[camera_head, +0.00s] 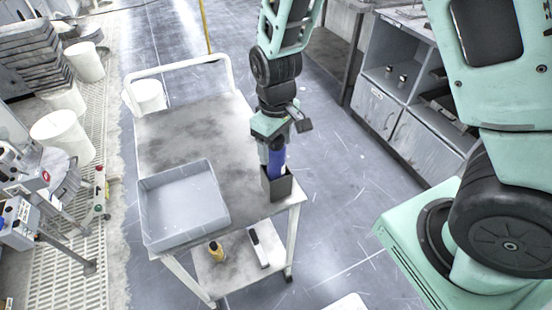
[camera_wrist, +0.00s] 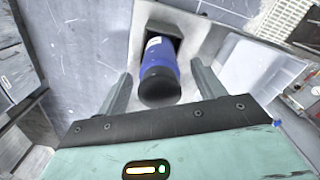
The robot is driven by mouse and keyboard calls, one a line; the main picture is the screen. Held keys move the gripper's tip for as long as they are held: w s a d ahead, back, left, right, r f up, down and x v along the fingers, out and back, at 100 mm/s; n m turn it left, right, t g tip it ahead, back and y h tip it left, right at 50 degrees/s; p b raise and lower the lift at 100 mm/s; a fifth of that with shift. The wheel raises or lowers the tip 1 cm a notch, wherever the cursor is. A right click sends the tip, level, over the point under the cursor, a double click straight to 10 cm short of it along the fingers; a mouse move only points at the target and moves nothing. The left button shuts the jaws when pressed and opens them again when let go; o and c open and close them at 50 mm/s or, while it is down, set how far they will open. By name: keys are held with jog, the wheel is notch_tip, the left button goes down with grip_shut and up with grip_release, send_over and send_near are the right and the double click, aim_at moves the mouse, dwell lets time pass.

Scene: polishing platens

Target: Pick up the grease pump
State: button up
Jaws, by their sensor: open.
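The grease pump appears to be the blue cylinder (camera_head: 277,162) standing in a dark square holder (camera_head: 276,188) at the right front corner of a cart. In the wrist view the blue cylinder (camera_wrist: 164,55) has a black rounded end (camera_wrist: 159,86) facing the camera and a small white label. My gripper (camera_wrist: 162,72) is open, with one finger on each side of the cylinder and visible gaps between. In the head view my gripper (camera_head: 275,147) is directly above the cylinder and hides its upper end. The cylinder's lower part is hidden inside the holder.
The cart's top (camera_head: 185,130) carries a grey open tray (camera_head: 183,203) left of the holder. A yellow bottle (camera_head: 216,252) and a white-and-black item (camera_head: 259,248) are on the lower shelf. Grey cabinets (camera_head: 390,110) stand at right. Floor between cart and cabinets is clear.

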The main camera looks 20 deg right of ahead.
jog(key=shift+f, duration=1.2)
jog(key=c, duration=1.1)
jog(key=shift+c, duration=0.8)
jog(key=shift+r, duration=0.15)
